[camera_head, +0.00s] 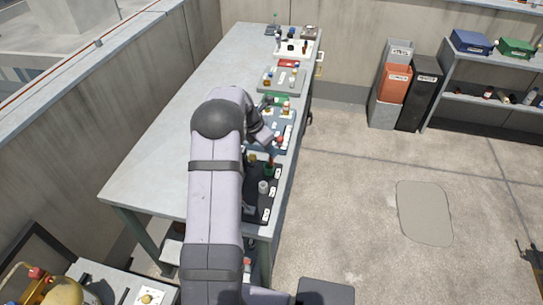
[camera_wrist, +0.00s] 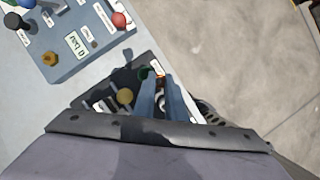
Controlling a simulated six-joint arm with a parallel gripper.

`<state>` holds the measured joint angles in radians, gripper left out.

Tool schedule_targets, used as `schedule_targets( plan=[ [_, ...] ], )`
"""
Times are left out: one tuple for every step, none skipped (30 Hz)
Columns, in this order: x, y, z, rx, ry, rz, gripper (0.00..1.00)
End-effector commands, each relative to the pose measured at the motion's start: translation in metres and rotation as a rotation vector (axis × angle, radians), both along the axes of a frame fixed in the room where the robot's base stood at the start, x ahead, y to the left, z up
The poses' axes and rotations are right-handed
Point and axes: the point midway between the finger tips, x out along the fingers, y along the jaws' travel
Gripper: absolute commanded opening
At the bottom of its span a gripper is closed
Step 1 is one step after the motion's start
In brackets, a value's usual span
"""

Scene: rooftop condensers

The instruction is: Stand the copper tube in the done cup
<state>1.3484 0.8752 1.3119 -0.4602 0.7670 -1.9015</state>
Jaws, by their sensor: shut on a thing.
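My gripper (camera_wrist: 165,88) shows in the wrist view with its two blue-grey fingers close together over the black tray (camera_wrist: 95,102). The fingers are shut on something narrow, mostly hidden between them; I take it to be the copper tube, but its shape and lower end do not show. I cannot tell which holder is the done cup.
A blue-grey tray (camera_wrist: 72,64) with labels and coloured knobs lies beside the black tray. Grey (camera_head: 272,88) and white (camera_head: 300,57) trays stand farther back on the table (camera_head: 165,135). The table's left side is clear. Bins (camera_head: 395,85) and a shelf stand beyond the open floor.

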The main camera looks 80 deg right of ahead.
Motion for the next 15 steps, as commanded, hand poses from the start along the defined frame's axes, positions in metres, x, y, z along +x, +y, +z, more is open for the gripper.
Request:
schedule_targets(
  plan=[
    [0.003, -0.006, 0.001, 0.000, -0.002, 0.051, 0.00],
    [0.005, -0.010, 0.002, -0.001, -0.001, 0.085, 0.00],
    [0.007, -0.013, 0.002, -0.001, -0.002, 0.124, 0.00],
    [0.008, -0.016, 0.003, 0.000, -0.002, 0.153, 0.00],
    [0.009, -0.018, 0.004, 0.000, 0.000, 0.181, 0.00],
    [0.011, -0.021, 0.005, -0.001, -0.001, 0.212, 0.00],
    [0.012, -0.022, 0.005, -0.001, -0.001, 0.233, 0.00],
    [0.012, -0.023, 0.006, -0.001, -0.001, 0.253, 0.00],
    [0.013, -0.024, 0.006, -0.001, 0.000, 0.274, 0.00],
    [0.013, -0.025, 0.006, 0.000, -0.001, 0.288, 0.00],
    [0.013, -0.025, 0.006, 0.001, 0.000, 0.300, 0.00],
    [0.013, -0.025, 0.006, 0.000, 0.001, 0.315, 0.00],
    [0.013, -0.025, 0.006, 0.000, 0.001, 0.322, 0.00],
    [0.014, -0.025, 0.006, 0.000, 0.000, 0.329, 0.00],
    [0.014, -0.025, 0.006, 0.001, 0.000, 0.335, 0.00]
  ],
)
